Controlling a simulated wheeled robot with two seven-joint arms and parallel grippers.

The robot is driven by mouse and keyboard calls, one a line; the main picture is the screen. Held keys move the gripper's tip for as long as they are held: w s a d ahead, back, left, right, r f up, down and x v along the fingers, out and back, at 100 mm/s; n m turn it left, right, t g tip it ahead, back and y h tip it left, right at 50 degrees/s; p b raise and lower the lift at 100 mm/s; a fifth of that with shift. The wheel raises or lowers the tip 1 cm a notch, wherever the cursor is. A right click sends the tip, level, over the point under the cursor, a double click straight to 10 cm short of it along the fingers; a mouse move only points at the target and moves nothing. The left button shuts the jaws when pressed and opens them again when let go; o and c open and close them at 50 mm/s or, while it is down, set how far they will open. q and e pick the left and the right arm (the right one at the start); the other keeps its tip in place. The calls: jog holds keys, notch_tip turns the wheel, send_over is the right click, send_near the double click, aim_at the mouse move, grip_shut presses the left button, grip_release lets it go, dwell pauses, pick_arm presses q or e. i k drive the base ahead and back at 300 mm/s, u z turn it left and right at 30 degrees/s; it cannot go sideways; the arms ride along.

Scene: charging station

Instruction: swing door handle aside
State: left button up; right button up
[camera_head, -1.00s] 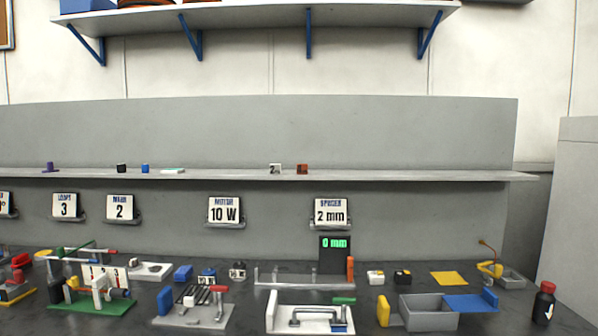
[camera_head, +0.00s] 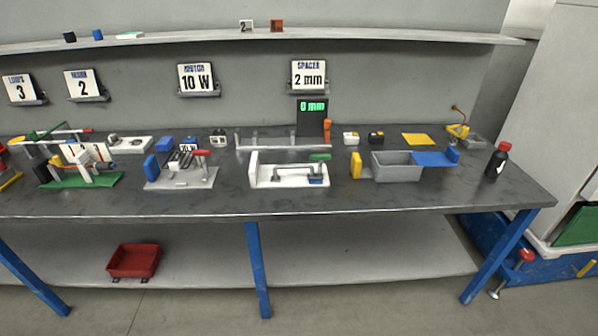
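No handle in view is clearly a door handle. A white fixture (camera_head: 262,175) stands near the table's front edge, with a grey bar and a green-tipped lever (camera_head: 320,157) on it. To its left, a grey fixture (camera_head: 172,183) has a blue block at its left end and a red-tipped lever (camera_head: 202,153). A green-based fixture (camera_head: 110,181) stands further left, with a long red-tipped bar behind it. A grey box (camera_head: 397,172) has a blue flap (camera_head: 432,158) at its right. Neither of my grippers is in view.
The dark table (camera_head: 330,205) has a clear strip along its front edge. A black bottle with a red cap (camera_head: 497,162) stands at the right. A red bin (camera_head: 134,261) is on the lower shelf. A pale cabinet (camera_head: 570,130) stands beyond the table's right end.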

aim_at(311, 177)
jog(key=u, duration=2.05)
jog(key=k, duration=0.4)
jog(key=z, duration=0.8)
